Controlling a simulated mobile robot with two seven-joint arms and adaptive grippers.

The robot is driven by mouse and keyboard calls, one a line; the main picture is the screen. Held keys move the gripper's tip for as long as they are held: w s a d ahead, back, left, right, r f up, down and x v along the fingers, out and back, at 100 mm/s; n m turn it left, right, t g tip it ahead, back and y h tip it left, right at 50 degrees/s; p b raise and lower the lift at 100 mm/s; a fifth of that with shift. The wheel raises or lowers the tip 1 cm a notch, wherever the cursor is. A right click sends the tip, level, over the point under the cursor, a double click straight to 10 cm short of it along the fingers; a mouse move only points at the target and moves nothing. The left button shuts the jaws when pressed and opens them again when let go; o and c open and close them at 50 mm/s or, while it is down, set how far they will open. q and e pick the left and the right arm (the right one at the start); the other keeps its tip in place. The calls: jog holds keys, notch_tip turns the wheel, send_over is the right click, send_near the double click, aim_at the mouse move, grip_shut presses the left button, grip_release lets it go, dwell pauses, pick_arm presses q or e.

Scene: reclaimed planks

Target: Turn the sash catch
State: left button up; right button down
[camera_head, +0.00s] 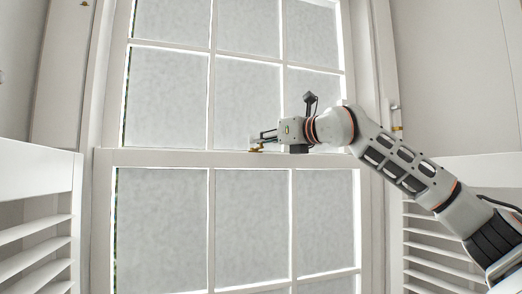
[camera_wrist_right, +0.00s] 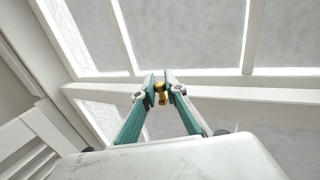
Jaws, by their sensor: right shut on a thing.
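The sash catch is a small brass piece (camera_head: 256,149) on the meeting rail in the middle of the window. It also shows as a gold knob between the fingertips in the right wrist view (camera_wrist_right: 161,92). My right gripper (camera_head: 262,141) reaches it from the right, with its fingers shut on the catch in the right wrist view (camera_wrist_right: 160,89). The fingers hide part of the catch, and I cannot tell how far it is turned. My left gripper is not in view.
The white sash window (camera_head: 160,157) has frosted panes above and below the meeting rail. Louvred shutters stand at the left (camera_head: 38,235) and right (camera_head: 440,250). A small brass fitting (camera_head: 86,3) shows at the top left. The space left of my right gripper is clear.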

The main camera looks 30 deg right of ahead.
jog(key=shift+w+a+f+m+h+b, duration=0.3)
jog(key=shift+f+m+h+b, duration=0.15)
jog(key=shift+h, duration=0.25)
jog(key=shift+s+r+m+h, duration=0.15)
jog(key=shift+r+m+h, duration=0.1)
jog(key=shift+h, duration=0.05)
jog(key=shift+r, duration=0.1)
jog(key=c, duration=2)
grip_release()
jog(key=shift+c, duration=0.2)
jog(key=shift+s+d+r, duration=0.1)
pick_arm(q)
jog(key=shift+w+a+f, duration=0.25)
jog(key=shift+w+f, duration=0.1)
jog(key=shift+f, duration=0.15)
pick_arm(e)
jog(key=s, duration=1.2)
jog(key=shift+d, duration=0.35)
jog(key=shift+w, duration=0.1)
